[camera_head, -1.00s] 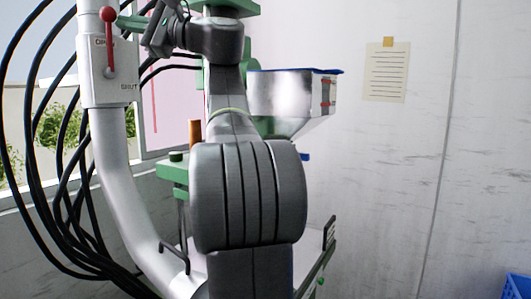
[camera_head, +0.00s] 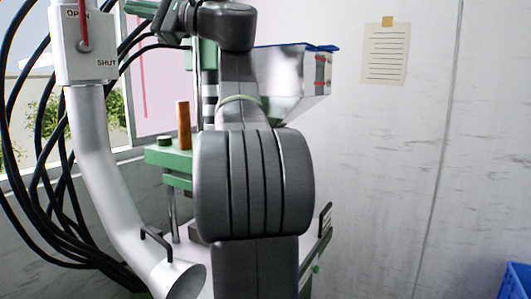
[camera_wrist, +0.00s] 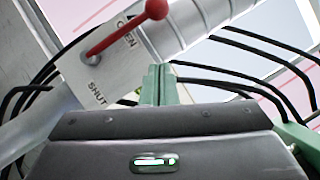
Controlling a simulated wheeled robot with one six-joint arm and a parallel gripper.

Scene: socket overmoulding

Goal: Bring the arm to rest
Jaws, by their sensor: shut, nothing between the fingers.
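My arm rises through the middle of the head view and bends left at the top. My gripper (camera_wrist: 158,85) shows in the wrist view as two green fingers pressed together, with nothing between them. Beyond the fingertips is a pale valve box (camera_wrist: 100,60) marked OPEN and SHUT, with a red ball-ended lever (camera_wrist: 112,38). In the head view the same box (camera_head: 88,62) is at the upper left, and its lever (camera_head: 84,30) points up beside the word OPEN. The lever's top is cut off there. The fingers look apart from the lever.
A thick pale pipe (camera_head: 98,150) runs down from the box, with black hoses (camera_head: 30,215) left of it. A green machine (camera_head: 165,157) and a metal hopper (camera_head: 300,85) stand behind my arm. A blue crate (camera_head: 516,280) is at the lower right. The wall side looks clear.

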